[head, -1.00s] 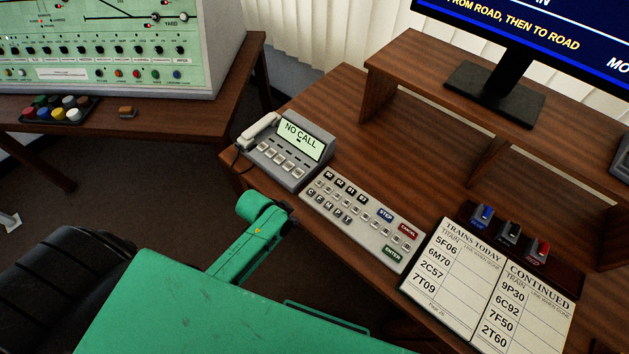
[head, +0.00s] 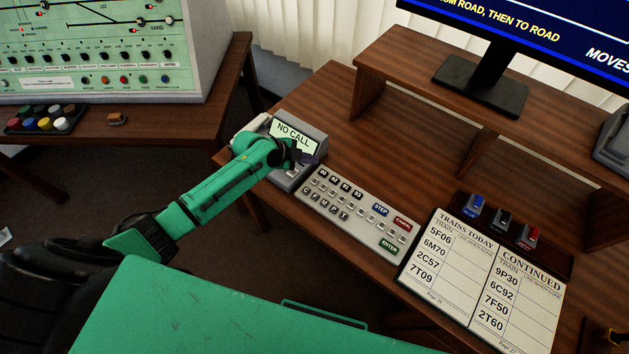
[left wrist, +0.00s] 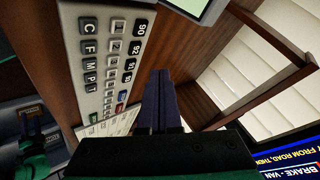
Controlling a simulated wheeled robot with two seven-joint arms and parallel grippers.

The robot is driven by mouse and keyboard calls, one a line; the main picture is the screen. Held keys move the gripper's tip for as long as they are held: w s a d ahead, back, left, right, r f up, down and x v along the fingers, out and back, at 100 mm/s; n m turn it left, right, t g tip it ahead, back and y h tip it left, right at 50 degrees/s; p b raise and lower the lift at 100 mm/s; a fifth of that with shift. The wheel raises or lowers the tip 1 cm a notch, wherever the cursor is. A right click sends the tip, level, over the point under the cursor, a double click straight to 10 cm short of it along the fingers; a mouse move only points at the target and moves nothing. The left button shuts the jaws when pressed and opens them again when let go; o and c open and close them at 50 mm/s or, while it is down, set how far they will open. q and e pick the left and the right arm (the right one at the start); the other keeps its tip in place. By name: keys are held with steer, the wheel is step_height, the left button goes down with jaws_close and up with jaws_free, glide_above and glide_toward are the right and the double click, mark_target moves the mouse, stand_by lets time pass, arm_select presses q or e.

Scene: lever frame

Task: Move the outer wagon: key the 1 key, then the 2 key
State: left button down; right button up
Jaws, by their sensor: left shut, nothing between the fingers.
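The pale keypad (head: 355,214) lies on the wooden desk, with dark top keys, a blue STEP key, a red CANCEL key, a green ENTER key and letter keys at its near left. My left gripper (head: 309,158) is shut and empty, above the phone's right edge and just beyond the keypad's left end. Its dark fingers also show in the left wrist view (left wrist: 160,100).
The phone (head: 297,134), reading NO CALL, is partly hidden behind my left gripper. A monitor stand (head: 480,85) rises behind. Bare desk lies between.

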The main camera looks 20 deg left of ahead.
mark_target(311, 182)
arm_select(q)
step_height(311, 182, down, 8)
steer(key=b, duration=0.6)
steer(key=shift+r, duration=0.1)
steer(key=shift+f+b, duration=0.25)
steer(key=shift+b, duration=0.05)
stand_by(1.2)
steer(key=shift+f+b, duration=0.4)
steer(key=shift+b, duration=0.1)
steer(key=shift+f+b, duration=0.35)
steer(key=shift+b, duration=0.05)
stand_by(0.4)
steer(key=shift+r+p, duration=0.6)
steer(key=shift+r, duration=0.2)
